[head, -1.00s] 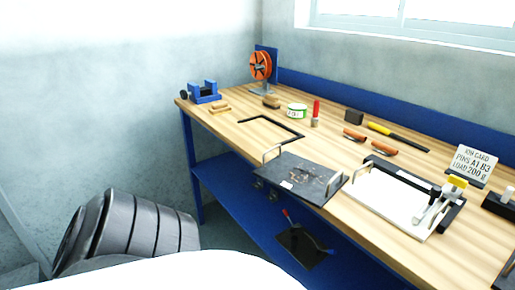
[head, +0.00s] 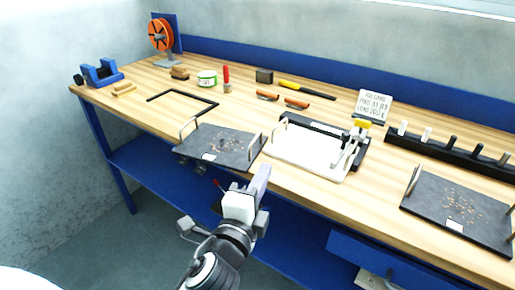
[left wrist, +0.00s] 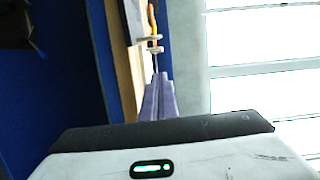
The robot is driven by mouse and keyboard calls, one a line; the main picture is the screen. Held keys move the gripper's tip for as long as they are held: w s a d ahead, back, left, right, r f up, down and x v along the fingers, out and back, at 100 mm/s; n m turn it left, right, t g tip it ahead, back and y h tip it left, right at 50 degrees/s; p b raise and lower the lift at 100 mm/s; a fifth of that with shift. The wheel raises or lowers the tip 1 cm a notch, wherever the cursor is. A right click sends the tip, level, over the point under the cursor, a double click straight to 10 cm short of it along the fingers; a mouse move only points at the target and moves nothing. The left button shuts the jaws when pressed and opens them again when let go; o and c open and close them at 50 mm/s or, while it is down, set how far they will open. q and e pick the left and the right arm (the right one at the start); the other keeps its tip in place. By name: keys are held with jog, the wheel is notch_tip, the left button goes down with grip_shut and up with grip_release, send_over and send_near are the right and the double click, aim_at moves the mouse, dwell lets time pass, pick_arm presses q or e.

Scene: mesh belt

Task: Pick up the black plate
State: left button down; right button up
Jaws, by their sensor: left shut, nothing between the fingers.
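Two black plates with upright wire handles and small bits scattered on top show in the head view. One black plate (head: 228,146) lies at the front edge of the workbench, left of centre. The other black plate (head: 435,208) lies at the front right of the bench. I cannot tell which one the task means. My left gripper (head: 262,173) is shut and empty, in front of the bench edge and just below the left plate's right corner, apart from its handles. In the left wrist view its fingers (left wrist: 158,98) are together. My right gripper is out of view.
A white board (head: 300,157) with a black frame and lever lies between the plates. A black rack (head: 440,154) with several pegs stands behind the right plate. A sign card (head: 374,104), orange-handled tools and a blue vise (head: 102,74) stand further back. A blue shelf (head: 150,165) is below.

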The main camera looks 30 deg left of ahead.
aim_at(262, 147)
pick_arm(q)
jog(key=w, duration=0.3)
jog(key=w+a, duration=0.1)
jog(key=w, duration=0.2)
jog(key=w+a+p, duration=0.1)
jog(key=w, duration=0.2)
jog(key=shift+w+r, duration=0.35)
jog(key=shift+r, duration=0.05)
jog(key=a, duration=0.1)
jog(key=s+a, duration=0.1)
jog(key=shift+s+a+p, duration=0.2)
jog(key=shift+a+p, duration=0.15)
jog(key=shift+p, duration=0.05)
jog(key=shift+s+a+f, duration=0.1)
jog(key=shift+s+a, duration=0.15)
jog(key=shift+a, duration=0.15)
